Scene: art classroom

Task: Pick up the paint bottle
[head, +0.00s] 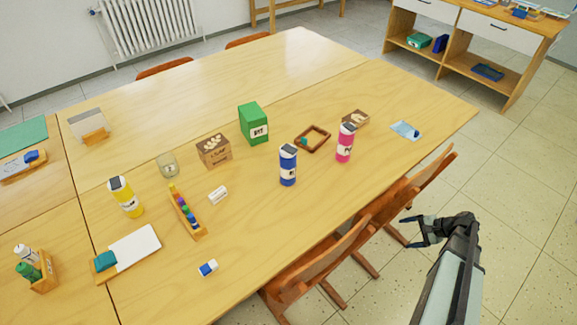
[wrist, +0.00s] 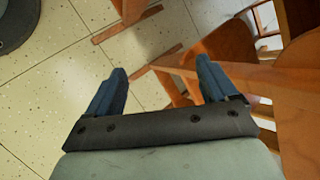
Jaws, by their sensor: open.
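Three paint bottles stand upright on the wooden table (head: 330,245) in the head view. A blue bottle (head: 288,168) stands near the middle, a pink bottle (head: 345,145) to its right, and a yellow bottle (head: 126,200) at the left. Each has a dark cap and a pale label. My gripper (head: 412,232) is off the table's right side, beside the chairs and above the floor. In the wrist view my gripper (wrist: 160,82) is open, with nothing between its fingers. No bottle shows in the wrist view.
Wooden chairs (head: 322,262) stand along the table's near right edge, between my gripper and the tabletop.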

